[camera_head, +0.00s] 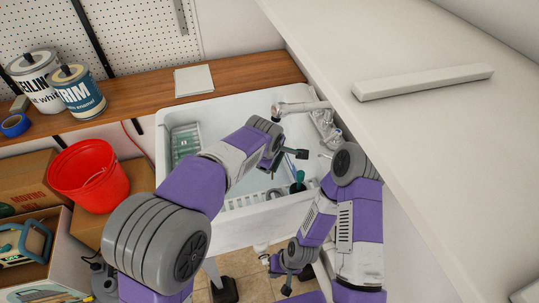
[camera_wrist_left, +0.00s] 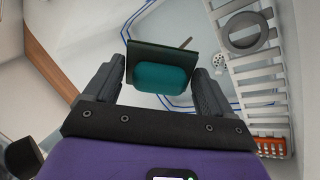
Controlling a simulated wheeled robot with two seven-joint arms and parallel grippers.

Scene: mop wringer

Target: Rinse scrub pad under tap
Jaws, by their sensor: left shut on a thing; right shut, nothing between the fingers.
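The scrub pad (camera_wrist_left: 160,75), a teal block with a dark green face, is between the fingers of my left gripper (camera_wrist_left: 163,88) in the left wrist view. The gripper is shut on it. In the head view my left arm reaches over the white sink (camera_head: 232,107), and its wrist hides part of the basin and most of the pad. The chrome tap (camera_head: 297,106) stands at the sink's back right, beyond my left gripper. I see no water stream. My right gripper (camera_head: 277,272) is low in front of the sink, shut and empty.
A white slatted rack with a grey ring (camera_wrist_left: 248,32) shows in the left wrist view. A red bucket (camera_head: 89,175) and cardboard boxes stand left of the sink. Paint cans (camera_head: 79,90) are on the wooden shelf (camera_head: 240,78). A white counter (camera_head: 440,130) bounds the right side.

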